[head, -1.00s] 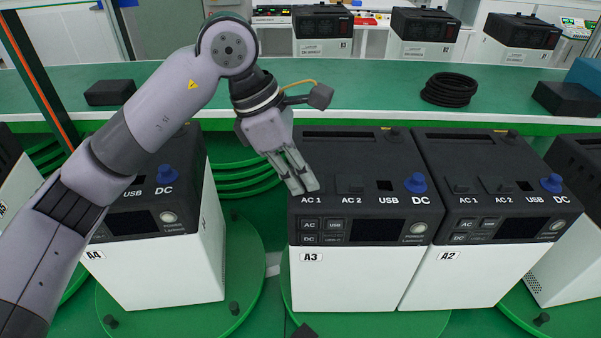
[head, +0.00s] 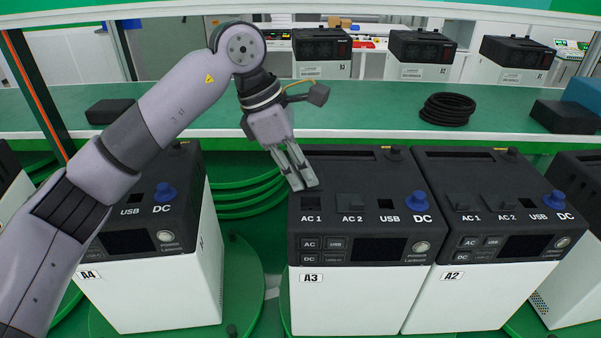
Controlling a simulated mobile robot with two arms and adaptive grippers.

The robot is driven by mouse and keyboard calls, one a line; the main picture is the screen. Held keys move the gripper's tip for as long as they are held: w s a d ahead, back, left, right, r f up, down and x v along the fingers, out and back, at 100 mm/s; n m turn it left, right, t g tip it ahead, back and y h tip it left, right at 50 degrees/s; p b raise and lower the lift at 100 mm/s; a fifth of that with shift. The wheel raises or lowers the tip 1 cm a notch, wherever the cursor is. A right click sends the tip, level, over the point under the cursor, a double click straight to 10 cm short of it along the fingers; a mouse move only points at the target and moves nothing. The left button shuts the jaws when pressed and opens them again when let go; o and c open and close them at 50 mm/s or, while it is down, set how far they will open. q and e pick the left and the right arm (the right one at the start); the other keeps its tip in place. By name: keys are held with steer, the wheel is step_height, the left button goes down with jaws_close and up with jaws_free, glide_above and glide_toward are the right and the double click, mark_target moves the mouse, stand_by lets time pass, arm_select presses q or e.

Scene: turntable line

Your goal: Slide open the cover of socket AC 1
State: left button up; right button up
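The unit A3 (head: 347,292) stands in the middle, with AC 1, AC 2, USB and DC on its black top. The AC 1 socket (head: 311,204) shows as a dark square opening just behind its label. Its cover seems to lie behind the opening, mostly hidden under my fingertips. The AC 2 cover (head: 350,201) of A3 sits in front position over its socket. My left gripper (head: 304,186) points down at the top, just behind the AC 1 opening, its fingers close together and seemingly touching the cover. My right gripper is out of view.
The unit A2 (head: 472,300) stands close on the right, and A4 (head: 165,290) on the left behind my arm. Blue DC knobs (head: 418,200) rise from the tops. The green shelf (head: 370,108) behind holds a black cable coil (head: 449,109).

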arm_select(q)
steer(key=o, duration=0.4)
steer(key=shift+w, duration=0.15)
steer(key=shift+r, duration=0.15)
steer(key=v, duration=1.1)
steer(key=shift+a+r, duration=0.25)
steer(key=shift+r, duration=0.05)
